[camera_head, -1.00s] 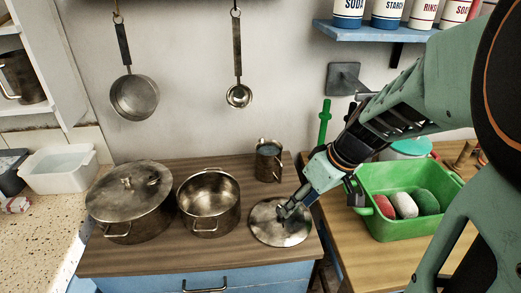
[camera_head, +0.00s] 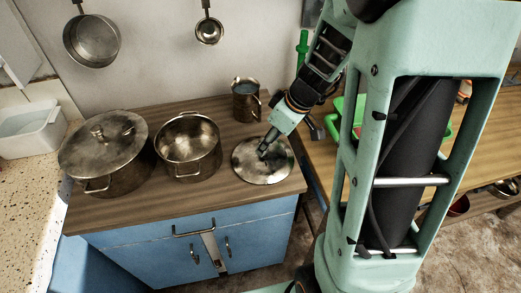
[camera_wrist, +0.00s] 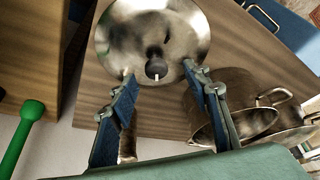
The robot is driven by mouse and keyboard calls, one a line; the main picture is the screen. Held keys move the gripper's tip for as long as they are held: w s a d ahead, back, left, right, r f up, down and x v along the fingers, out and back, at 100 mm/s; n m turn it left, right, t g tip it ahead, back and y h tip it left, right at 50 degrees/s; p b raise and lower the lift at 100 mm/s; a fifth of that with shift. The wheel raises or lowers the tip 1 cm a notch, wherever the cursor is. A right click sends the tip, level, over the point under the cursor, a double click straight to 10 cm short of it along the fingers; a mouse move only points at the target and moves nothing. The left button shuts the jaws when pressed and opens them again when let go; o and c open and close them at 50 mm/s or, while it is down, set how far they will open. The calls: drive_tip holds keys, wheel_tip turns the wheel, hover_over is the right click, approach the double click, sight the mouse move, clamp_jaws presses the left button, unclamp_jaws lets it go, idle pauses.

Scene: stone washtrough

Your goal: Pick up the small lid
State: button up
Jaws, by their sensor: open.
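The small lid (camera_head: 262,174) is a round, worn metal disc lying flat on the wooden counter, right of the open pot. My gripper (camera_head: 265,150) is over it, pointing down at its middle. In the wrist view the lid (camera_wrist: 180,25) fills the upper middle, with a dark round knob (camera_wrist: 156,68) at its centre. My gripper (camera_wrist: 158,75) is open there, with one blue finger on each side of the knob. The knob lies between the fingertips; I cannot tell whether they touch it or the lid.
An open pot (camera_head: 190,165) stands left of the lid, beside a large lidded pot (camera_head: 122,178). A metal mug (camera_head: 246,104) stands behind the lid. A green tub (camera_head: 340,117), partly hidden by my arm, is on the right-hand table. Pans hang on the wall.

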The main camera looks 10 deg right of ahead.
sight(263, 157)
drive_tip(key=shift+w+x, duration=0.15)
drive_tip(key=shift+x, duration=1)
drive_tip(key=shift+w+x, duration=0.2)
drive_tip(key=shift+x, duration=0.95)
drive_tip(key=shift+d, duration=0.1)
drive_tip(key=shift+r, duration=0.1)
drive_tip(key=shift+c, duration=0.4)
clamp_jaws()
